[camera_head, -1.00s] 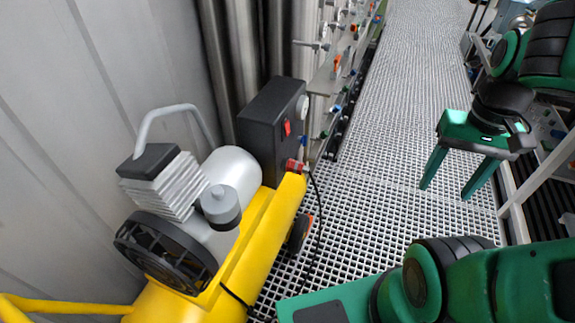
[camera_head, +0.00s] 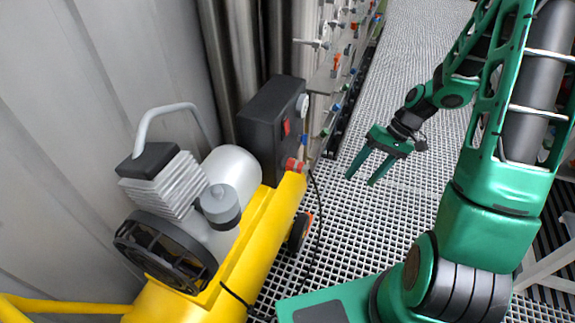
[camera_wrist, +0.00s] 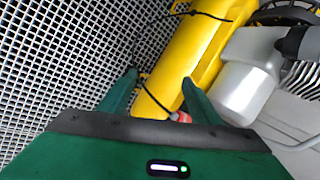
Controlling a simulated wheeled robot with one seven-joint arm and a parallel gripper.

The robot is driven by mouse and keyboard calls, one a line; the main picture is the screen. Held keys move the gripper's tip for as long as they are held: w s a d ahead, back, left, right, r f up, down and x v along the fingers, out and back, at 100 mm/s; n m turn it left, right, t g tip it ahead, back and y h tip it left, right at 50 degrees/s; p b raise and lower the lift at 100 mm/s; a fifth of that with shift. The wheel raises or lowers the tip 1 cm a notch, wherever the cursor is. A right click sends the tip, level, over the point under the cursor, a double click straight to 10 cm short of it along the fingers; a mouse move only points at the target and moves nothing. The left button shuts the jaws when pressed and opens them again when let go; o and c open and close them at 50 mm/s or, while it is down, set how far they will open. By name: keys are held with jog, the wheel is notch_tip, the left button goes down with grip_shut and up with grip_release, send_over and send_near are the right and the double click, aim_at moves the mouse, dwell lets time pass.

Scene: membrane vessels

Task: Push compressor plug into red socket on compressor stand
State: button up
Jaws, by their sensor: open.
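The yellow compressor (camera_head: 258,250) stands at the left in the head view, with a silver tank and a black fan. A small red part (camera_head: 295,165) sits at the far end of its yellow frame, below the black control box (camera_head: 272,125). The red part also shows in the wrist view (camera_wrist: 180,117) between my fingers. I cannot tell plug from socket there. A black cable (camera_head: 317,225) hangs from it to the floor. My gripper (camera_head: 358,179) is open and empty, over the grating to the right of the red part and apart from it.
Pipes and a wall panel with several valves (camera_head: 335,65) line the left side behind the control box. The grated floor (camera_head: 410,205) is clear in the middle. White frame bars stand at the lower right.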

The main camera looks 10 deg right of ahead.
jog(key=w+a+f+t+y, duration=0.3)
jog(key=w+a+f+y, duration=0.35)
jog(key=f, duration=0.35)
jog(key=m+t+y, duration=0.3)
jog(key=m+t, duration=0.3)
jog(key=t, duration=0.2)
send_near(299, 167)
jog(key=w+f, duration=0.1)
jog(key=w, duration=0.1)
jog(key=shift+w+a+f+h, duration=0.1)
jog(key=shift+a+f+h, duration=0.15)
jog(key=shift+a, duration=0.15)
jog(key=shift+a, duration=0.1)
jog(key=shift+x, duration=4.45)
jog(key=shift+r, duration=0.15)
jog(key=shift+c, duration=0.4)
jog(key=c, duration=1.3)
jog(key=shift+c, duration=0.2)
jog(key=shift+d, duration=0.2)
